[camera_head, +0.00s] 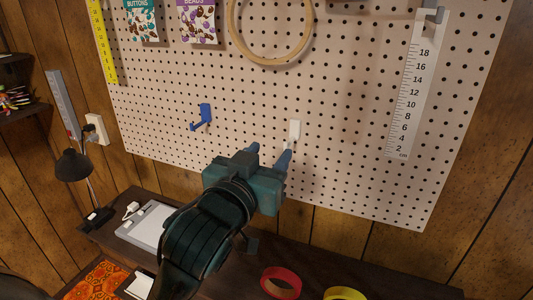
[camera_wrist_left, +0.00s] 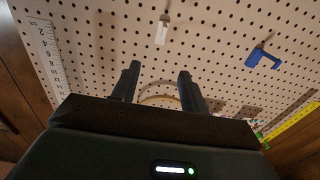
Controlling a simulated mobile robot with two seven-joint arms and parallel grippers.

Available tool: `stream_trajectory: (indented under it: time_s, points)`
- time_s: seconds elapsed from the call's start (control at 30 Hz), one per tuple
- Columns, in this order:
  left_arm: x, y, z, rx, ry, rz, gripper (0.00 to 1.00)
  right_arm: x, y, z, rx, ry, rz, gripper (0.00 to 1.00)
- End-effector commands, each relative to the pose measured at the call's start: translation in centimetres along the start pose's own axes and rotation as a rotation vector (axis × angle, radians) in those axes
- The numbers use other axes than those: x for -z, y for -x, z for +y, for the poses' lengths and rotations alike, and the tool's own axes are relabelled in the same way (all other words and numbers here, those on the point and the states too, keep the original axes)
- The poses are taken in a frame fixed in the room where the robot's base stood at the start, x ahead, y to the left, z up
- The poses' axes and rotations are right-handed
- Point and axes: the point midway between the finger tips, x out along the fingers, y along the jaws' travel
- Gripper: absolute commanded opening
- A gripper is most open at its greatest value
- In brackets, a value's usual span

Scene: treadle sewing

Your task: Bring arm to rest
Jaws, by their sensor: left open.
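My left gripper (camera_head: 268,155) is open and empty in front of the lower pegboard (camera_head: 340,130). Its two blue-grey fingers point toward the board, just below a white hook (camera_head: 294,130) in the head view. In the left wrist view the open fingers (camera_wrist_left: 158,76) have nothing between them but the pegboard and part of a wooden hoop behind. I cannot tell the exact distance from the fingertips to the board. My right gripper is in neither view.
A blue hook (camera_head: 204,117) sticks out left of my gripper. A wooden hoop (camera_head: 233,30) and a white ruler (camera_head: 414,100) hang on the board. Below, the dark table holds a black lamp (camera_head: 74,165), a grey device (camera_head: 140,222), red tape (camera_head: 281,273) and yellow tape (camera_head: 345,294).

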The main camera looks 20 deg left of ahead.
Motion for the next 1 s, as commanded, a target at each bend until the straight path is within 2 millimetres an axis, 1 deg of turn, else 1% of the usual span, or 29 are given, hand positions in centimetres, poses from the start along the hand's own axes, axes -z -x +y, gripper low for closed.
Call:
stream_trajectory:
  time_s: [0.4, 0.6, 0.67, 0.7, 0.77, 0.87, 0.9, 0.97, 1.0]
  points:
    - [0.0, 0.0, 0.0, 0.0, 0.0, 0.0, 0.44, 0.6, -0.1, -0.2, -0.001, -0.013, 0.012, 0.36]
    - [0.0, -0.1, 0.0, -0.001, 0.0, 0.0, 0.44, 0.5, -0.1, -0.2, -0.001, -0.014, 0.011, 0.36]
    - [-0.2, -0.1, 0.0, -0.002, -0.001, -0.004, 0.44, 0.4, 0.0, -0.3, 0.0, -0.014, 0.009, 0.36]
    - [-0.7, -0.2, 0.1, -0.005, -0.004, -0.013, 0.44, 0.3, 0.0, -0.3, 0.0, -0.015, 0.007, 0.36]
    - [-2.3, -0.4, 0.3, -0.015, -0.014, -0.044, 0.44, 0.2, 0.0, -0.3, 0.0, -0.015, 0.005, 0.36]
    - [-7.2, -0.8, 0.8, -0.048, -0.037, -0.128, 0.44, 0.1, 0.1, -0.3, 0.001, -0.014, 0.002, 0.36]
    - [-9.9, -0.8, 1.0, -0.065, -0.047, -0.172, 0.44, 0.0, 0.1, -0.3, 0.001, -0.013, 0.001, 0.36]
    - [-14.4, -0.3, 1.4, -0.096, -0.059, -0.244, 0.44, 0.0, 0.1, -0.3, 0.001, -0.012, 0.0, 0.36]
    - [-17.5, 0.4, 1.6, -0.117, -0.064, -0.29, 0.44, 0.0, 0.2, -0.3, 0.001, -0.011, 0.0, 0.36]
